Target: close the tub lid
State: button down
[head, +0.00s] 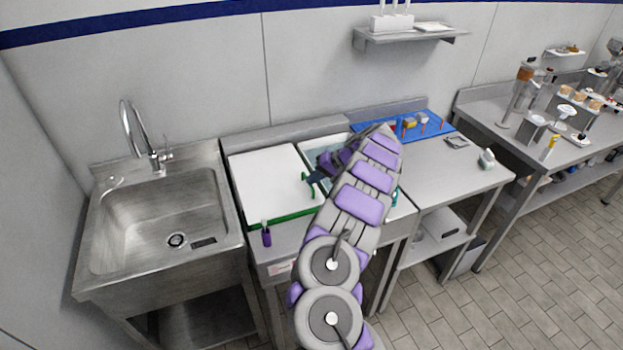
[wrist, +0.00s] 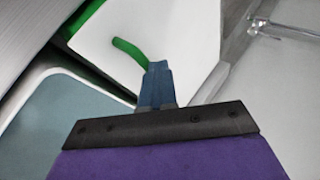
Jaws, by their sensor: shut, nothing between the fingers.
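A flat white lid (head: 268,180) with a green edge lies at the left of the counter unit, and it fills the upper middle of the wrist view (wrist: 185,30). A curved green handle (wrist: 130,50) stands on it near its right side in the head view. The open tub, with a pale rim (wrist: 42,72) and blue-grey inside, is right of the lid in the head view, partly hidden by my arm. My gripper (head: 312,178) is shut and empty over the lid's right side. Its dark blue fingertips (wrist: 158,68) are at the handle's end; I cannot tell whether they touch.
A steel sink (head: 165,225) with a tall tap (head: 140,135) is at the left. A purple bottle (head: 266,234) is at the unit's front edge. A blue tray (head: 430,130) with small items lies behind my arm.

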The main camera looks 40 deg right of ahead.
jog(key=shift+s+d, duration=0.25)
jog(key=shift+d, duration=0.1)
jog(key=w+r+p+v, duration=0.1)
jog(key=p+v, duration=0.2)
jog(key=v, duration=0.8)
jog(key=w+a+r+n+g+y, duration=0.15)
jog(key=a+r, duration=0.35)
jog(key=a, duration=0.5)
jog(key=w+a+r+n+g+y, duration=0.15)
jog(key=a+r, duration=0.25)
jog(key=a, duration=0.5)
jog(key=s+a+r+n+g, duration=0.1)
jog(key=s+a+r+n, duration=0.2)
jog(key=a, duration=0.6)
jog(key=s+a+r+n+g, duration=0.1)
jog(key=s+a+r+g, duration=0.1)
jog(key=s+a+r, duration=0.45)
jog(key=s+a+f+n+g+h, duration=0.1)
jog(key=s+a+f+g+h, duration=0.2)
jog(key=s+a, duration=0.85)
jog(key=s+d+f+h, duration=0.2)
jog(key=s+f+h, duration=0.1)
jog(key=s, duration=0.7)
jog(key=s+d+f+h, duration=0.2)
jog(key=s+d, duration=0.1)
jog(key=s, duration=0.7)
jog(key=shift+f+h, duration=0.4)
